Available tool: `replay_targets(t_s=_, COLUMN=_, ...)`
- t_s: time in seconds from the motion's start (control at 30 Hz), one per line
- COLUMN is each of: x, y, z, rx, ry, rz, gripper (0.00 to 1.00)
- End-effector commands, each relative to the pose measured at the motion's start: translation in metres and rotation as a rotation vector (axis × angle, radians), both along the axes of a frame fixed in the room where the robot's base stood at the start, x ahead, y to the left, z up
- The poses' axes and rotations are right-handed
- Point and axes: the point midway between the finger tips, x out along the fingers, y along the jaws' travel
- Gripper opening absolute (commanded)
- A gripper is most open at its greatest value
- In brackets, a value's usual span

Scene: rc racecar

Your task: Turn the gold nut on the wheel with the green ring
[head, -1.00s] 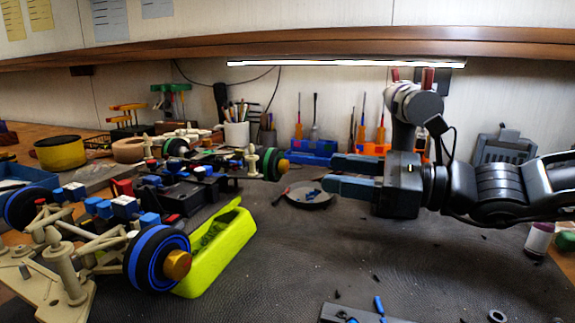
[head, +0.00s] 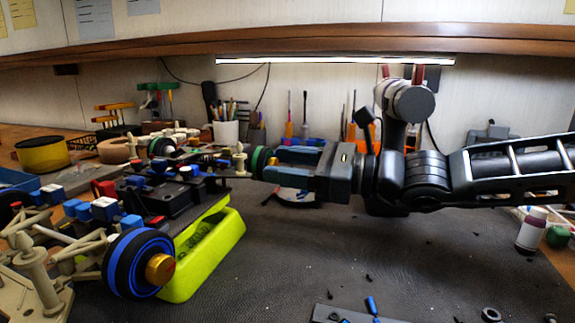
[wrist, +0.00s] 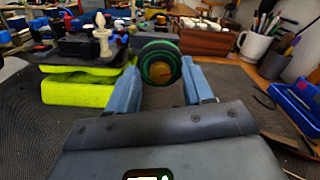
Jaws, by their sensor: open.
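The wheel with the green ring (head: 259,159) is on the car's far right side. Its gold nut (head: 272,161) faces my gripper and is partly hidden by it in the head view. In the wrist view the green-ringed wheel (wrist: 160,48) and its gold nut (wrist: 160,72) show centred beyond the fingers. My gripper (head: 274,163) is open, with its two blue fingers pointing left at the nut. In the wrist view one finger is on each side of the nut (wrist: 161,70). I cannot tell whether either finger touches it.
A nearer wheel with a blue ring (head: 138,263) also has a gold nut (head: 160,269). A bright yellow-green stand (head: 214,250) is under the car. A shallow dish (head: 296,196) lies below my gripper.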

Motion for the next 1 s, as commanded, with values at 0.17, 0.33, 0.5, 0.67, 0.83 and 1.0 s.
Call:
replay_targets(t_s=0.17, x=0.0001, y=-0.0002, z=0.0001, rx=0.0, ry=0.0, rz=0.0, gripper=0.48)
replay_targets(t_s=0.33, x=0.0, y=-0.0004, z=0.0001, rx=0.0, ry=0.0, rz=0.0, gripper=0.32)
replay_targets(t_s=0.5, x=0.0, y=-0.0006, z=0.0003, rx=0.0, ry=0.0, rz=-0.001, gripper=0.15)
replay_targets(t_s=0.67, x=0.0001, y=-0.0006, z=0.0003, rx=0.0, ry=0.0, rz=-0.001, gripper=0.0)
replay_targets(t_s=0.83, x=0.0002, y=-0.0006, z=0.0001, rx=-0.001, ry=-0.002, rz=-0.001, gripper=0.0)
replay_targets(t_s=1.0, x=0.0001, y=-0.0007, z=-0.0009, rx=-0.011, ry=-0.027, rz=-0.001, gripper=0.0)
